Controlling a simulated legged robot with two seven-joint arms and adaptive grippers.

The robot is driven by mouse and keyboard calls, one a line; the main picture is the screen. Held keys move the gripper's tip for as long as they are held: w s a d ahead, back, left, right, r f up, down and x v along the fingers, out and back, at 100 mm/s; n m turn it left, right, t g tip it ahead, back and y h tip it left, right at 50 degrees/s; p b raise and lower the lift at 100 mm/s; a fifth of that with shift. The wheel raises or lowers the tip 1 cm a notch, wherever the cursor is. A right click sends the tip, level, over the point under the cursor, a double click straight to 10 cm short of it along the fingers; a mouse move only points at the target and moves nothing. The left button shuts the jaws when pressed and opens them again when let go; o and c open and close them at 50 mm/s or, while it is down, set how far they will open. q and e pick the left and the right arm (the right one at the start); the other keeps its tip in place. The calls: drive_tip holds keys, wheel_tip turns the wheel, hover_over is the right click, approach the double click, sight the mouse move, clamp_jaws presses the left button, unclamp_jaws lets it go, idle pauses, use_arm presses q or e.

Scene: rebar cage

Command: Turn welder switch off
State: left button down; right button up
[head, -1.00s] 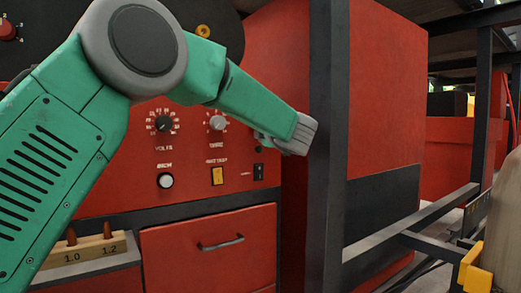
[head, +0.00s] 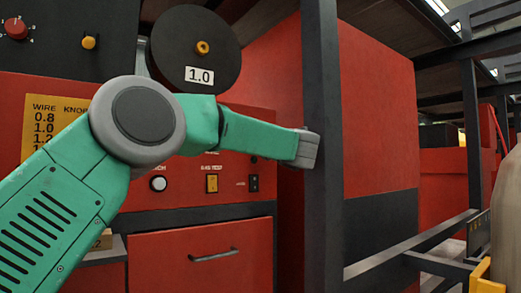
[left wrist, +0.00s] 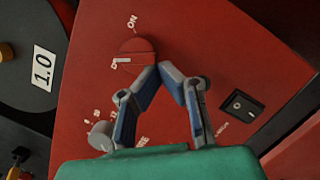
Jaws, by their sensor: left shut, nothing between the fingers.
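The welder switch (left wrist: 138,50) is a round red knob on the red panel in the left wrist view, with ON printed above it. Its white mark points left, to a partly visible label that seems to read OFF. My left gripper (left wrist: 165,72) is shut and empty, its fingertips together at the knob's lower right edge. I cannot tell whether they touch it. In the head view my left forearm crosses the welder's red front (head: 180,219); its wrist end is by a dark post, and the round switch and fingertips are hidden. My right gripper is not in view.
A dark upright post (head: 322,120) stands close to my left wrist. A black rocker switch (left wrist: 242,105) and a grey knob (left wrist: 101,136) flank the fingers.

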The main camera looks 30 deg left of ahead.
use_arm(q)
drive_tip(key=shift+w+d+n+b, duration=0.1)
drive_tip(key=shift+w+n+b, duration=0.05)
drive_tip(key=shift+n+b, duration=0.6)
idle(1.7)
